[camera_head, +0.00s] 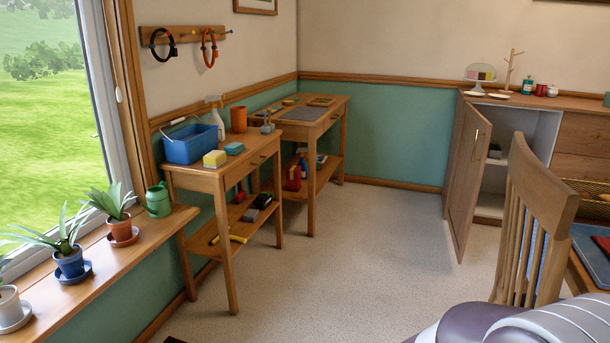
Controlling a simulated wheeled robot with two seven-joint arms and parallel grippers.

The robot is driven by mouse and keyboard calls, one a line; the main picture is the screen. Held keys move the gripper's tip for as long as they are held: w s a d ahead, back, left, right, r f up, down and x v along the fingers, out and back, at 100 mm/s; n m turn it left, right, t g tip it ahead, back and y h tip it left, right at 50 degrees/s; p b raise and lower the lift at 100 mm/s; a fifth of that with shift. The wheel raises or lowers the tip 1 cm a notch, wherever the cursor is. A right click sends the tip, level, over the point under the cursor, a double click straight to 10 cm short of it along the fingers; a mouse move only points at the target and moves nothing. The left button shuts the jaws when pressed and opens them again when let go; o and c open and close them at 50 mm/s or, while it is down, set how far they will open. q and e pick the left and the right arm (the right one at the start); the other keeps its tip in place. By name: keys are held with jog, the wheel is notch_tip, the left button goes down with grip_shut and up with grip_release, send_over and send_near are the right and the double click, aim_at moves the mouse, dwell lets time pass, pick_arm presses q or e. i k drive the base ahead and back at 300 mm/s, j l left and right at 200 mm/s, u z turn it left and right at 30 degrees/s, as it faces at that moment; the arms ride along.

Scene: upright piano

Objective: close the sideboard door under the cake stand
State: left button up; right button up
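The sideboard (575,106) stands against the back wall at the right. Its wooden door (464,172) stands wide open toward me, with a light handle (475,145) near its upper part. The open cupboard (520,140) shows pale inner walls, a shelf and a small dark item on the shelf. The cake stand (480,78), with something colourful under a clear cover, is on the sideboard top above this door. Neither of my grippers shows in the view.
A wooden chair (535,220) stands at the right, in front of the cupboard, beside a table edge (590,272). A windowsill with potted plants is at left.

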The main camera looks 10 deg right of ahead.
aim_at(475, 132)
jog(key=i+l+z, duration=0.2)
jog(key=i+z, duration=0.25)
jog(key=i, duration=0.15)
jog(key=i+z, duration=0.5)
jog(key=i, duration=0.15)
jog(key=i+j+z, duration=0.45)
jog(key=i+l, duration=0.1)
jog(key=i, duration=0.05)
